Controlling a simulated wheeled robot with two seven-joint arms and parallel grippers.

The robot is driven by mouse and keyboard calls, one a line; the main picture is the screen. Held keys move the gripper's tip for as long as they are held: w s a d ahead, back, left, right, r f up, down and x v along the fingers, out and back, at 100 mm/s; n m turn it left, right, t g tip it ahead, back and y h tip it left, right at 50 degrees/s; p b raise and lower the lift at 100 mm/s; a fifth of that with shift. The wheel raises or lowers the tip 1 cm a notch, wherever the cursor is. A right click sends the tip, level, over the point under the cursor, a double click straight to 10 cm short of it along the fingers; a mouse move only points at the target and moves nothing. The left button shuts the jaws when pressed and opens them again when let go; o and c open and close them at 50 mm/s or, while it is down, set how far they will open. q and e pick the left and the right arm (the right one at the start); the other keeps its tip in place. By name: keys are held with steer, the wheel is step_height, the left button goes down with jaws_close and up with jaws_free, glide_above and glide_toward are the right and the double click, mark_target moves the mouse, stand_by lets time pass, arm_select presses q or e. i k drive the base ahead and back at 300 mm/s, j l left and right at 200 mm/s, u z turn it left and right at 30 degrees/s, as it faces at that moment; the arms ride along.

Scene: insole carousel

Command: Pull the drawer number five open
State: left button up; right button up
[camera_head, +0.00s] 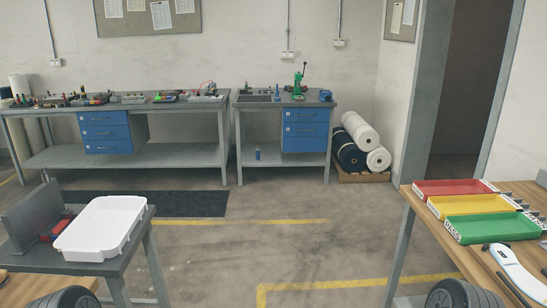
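Two blue drawer units hang under the benches at the back wall. The left unit (105,133) has three stacked drawers. The right unit (304,131) also has stacked blue drawers. All drawer fronts look flush and closed. Small pale labels sit on the fronts, but their numbers are too small to read, so I cannot tell which is drawer five. Neither of my grippers is in view.
A white tray (98,228) sits on a grey table at the left front. Red, yellow and green trays (492,229) lie on a wooden table at right. A dark mat (150,204) lies before the left bench. The middle floor is clear.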

mark_target(289, 129)
steer(key=i, duration=2.6)
steer(key=i+l+z, duration=0.2)
steer(key=i, duration=0.45)
steer(key=i+z, duration=0.2)
steer(key=i, duration=0.45)
steer(key=i+j+z, duration=0.2)
steer(key=i, duration=0.45)
steer(key=i+j+z, duration=0.2)
steer(key=i, duration=0.5)
steer(key=i+l+u, duration=0.1)
steer(key=i, duration=0.45)
steer(key=i+l+u, duration=0.1)
steer(key=i, duration=0.45)
steer(key=i+l+u, duration=0.1)
steer(key=i, duration=0.45)
steer(key=l, duration=0.1)
